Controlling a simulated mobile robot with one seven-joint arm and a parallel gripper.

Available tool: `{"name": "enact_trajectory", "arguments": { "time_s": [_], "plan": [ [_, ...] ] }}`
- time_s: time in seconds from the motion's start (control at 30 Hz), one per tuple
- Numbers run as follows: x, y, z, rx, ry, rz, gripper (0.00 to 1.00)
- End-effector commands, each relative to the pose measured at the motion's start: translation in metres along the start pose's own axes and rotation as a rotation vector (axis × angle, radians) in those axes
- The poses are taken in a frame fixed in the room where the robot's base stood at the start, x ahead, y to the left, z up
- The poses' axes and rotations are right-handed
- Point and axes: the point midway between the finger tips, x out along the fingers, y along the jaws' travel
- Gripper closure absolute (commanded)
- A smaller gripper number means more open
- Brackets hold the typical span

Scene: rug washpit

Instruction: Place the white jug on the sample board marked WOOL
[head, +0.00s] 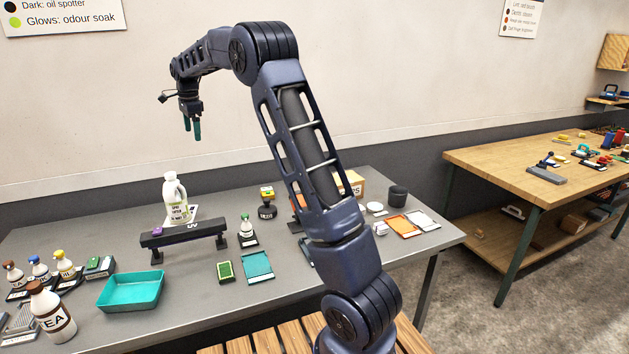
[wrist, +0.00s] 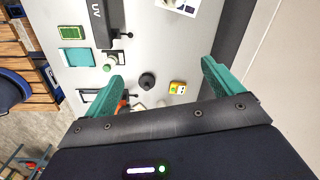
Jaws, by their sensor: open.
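A white jug (head: 175,203) with a handle and a printed label stands upright towards the back of the grey table, just behind the black UV bar. A white printed card or board (head: 192,212) shows at its foot; I cannot tell whether the jug stands on it, nor read its marking. No WOOL marking is legible on any board. My gripper (head: 191,130) is open and empty, high above the back of the table, pointing down. Its green fingers (wrist: 165,80) show in the wrist view with nothing between them. The jug cannot be made out there.
The UV bar (head: 185,234) stands on legs before the jug. A teal tray (head: 131,291), TEA bottle (head: 52,313) and small bottles are at left. A teal board (head: 258,266), black stamp (head: 267,209) and orange board (head: 397,227) lie rightward. A wooden table (head: 520,170) stands further right.

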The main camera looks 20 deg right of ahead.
Motion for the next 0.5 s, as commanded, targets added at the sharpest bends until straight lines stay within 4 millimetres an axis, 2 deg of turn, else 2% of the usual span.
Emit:
{"name": "enact_trajectory", "arguments": {
  "time_s": [0.03,0.2,0.5],
  "plan": [
    [-0.013,0.015,-0.011,-0.028,-0.002,-0.012,0.08],
    [-0.045,0.063,-0.041,-0.150,-0.002,-0.044,0.08],
    [-0.086,0.158,-0.082,-0.369,0.015,-0.101,0.08]
  ]
}}
